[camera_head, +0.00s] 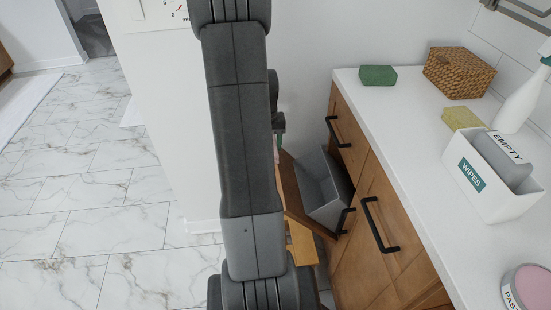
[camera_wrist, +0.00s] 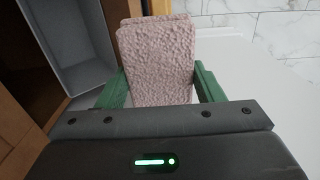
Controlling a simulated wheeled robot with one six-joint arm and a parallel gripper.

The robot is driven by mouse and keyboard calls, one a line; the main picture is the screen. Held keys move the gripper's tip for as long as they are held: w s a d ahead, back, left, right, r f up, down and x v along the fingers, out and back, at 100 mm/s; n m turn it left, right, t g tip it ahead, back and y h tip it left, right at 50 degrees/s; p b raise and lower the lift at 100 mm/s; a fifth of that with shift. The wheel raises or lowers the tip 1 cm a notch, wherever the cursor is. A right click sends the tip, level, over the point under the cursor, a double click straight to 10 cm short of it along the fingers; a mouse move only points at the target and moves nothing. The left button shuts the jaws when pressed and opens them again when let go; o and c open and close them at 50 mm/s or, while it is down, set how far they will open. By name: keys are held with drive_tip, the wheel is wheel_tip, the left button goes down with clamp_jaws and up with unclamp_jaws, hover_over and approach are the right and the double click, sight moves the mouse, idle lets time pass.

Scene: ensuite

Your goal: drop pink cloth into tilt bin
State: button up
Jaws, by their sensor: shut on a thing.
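The pink cloth (camera_wrist: 157,58), a folded, bumpy-textured pad, stands upright between the green fingers of my gripper (camera_wrist: 158,88) in the wrist view. My gripper is shut on it. In the head view my arm hides most of the gripper and cloth. The tilt bin (camera_head: 325,192) is an open grey box behind a wooden front, tipped out of the cabinet. Its grey wall also shows at the upper left of the wrist view (camera_wrist: 72,75). The cloth is beside the bin, to its right in the wrist view, and apart from it.
A white counter (camera_head: 400,130) over wooden drawers with black handles (camera_head: 379,226) stands right of the bin. It bears a green sponge (camera_head: 378,75), a wicker basket (camera_head: 459,72), a yellow sponge (camera_head: 462,118) and a wipes box (camera_head: 490,180). Marble floor (camera_head: 90,220) lies open at left.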

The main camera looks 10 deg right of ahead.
drive_tip(key=shift+s+d, duration=1.1)
drive_tip(key=shift+d, duration=0.15)
drive_tip(key=shift+s+d+f, duration=0.1)
drive_tip(key=shift+d+f, duration=0.05)
drive_tip(key=shift+d, duration=0.05)
drive_tip(key=d+f+b, duration=0.3)
drive_tip(key=d+f, duration=0.3)
drive_tip(key=d, duration=0.3)
drive_tip(key=shift+w+d+b, duration=0.2)
drive_tip(key=shift+d+b, duration=0.15)
drive_tip(key=shift+d, duration=0.05)
drive_tip(key=o, duration=1.1)
drive_tip(key=shift+r, duration=0.1)
